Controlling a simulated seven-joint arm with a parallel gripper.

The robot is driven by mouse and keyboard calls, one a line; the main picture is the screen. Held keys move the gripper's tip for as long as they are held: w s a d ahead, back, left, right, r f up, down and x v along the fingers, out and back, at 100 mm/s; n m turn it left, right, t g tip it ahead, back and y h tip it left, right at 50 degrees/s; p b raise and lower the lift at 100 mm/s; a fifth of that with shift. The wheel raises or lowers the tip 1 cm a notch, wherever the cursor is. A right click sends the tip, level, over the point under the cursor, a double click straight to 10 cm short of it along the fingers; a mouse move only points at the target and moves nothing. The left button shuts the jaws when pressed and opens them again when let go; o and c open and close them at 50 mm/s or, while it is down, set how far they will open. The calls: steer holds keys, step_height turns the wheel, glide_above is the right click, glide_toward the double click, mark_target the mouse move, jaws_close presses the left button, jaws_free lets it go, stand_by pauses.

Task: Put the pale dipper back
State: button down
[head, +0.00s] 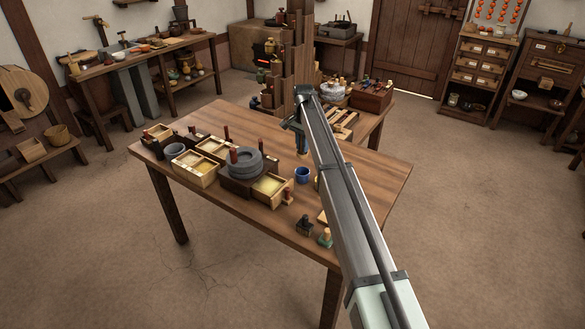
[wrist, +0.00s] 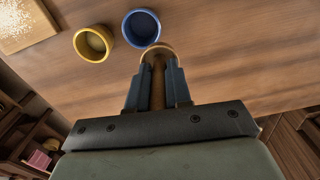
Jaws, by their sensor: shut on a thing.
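My gripper (wrist: 157,85) is shut on the brown upright handle of a dipper (wrist: 157,52) with a pale tan rounded end. In the head view my gripper (head: 298,126) is above the middle of the wooden table, and the dipper (head: 302,148) hangs below it, small and partly hidden. A blue cup (wrist: 141,28) stands just beyond the dipper's end in the wrist view; in the head view it is the blue cup (head: 302,175) below my gripper. A yellow cup (wrist: 94,43) stands to its left in the wrist view. My arm mostly hides it in the head view.
A grey quern stone (head: 244,163) and several pale wooden boxes (head: 194,171) fill the table's left side. A dark stamp-like piece (head: 304,225) and a green-based one (head: 325,238) stand near the front edge. The table (head: 385,180) is bare right of my arm.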

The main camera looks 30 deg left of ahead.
steer(key=a, duration=0.7)
steer(key=shift+m, duration=0.4)
steer(key=shift+w+d+f, duration=0.1)
steer(key=shift+f, duration=4.3)
steer(key=shift+f, duration=0.15)
steer(key=c, duration=1.1)
jaws_free()
steer(key=shift+o, duration=0.2)
step_height(320, 180, up, 12)
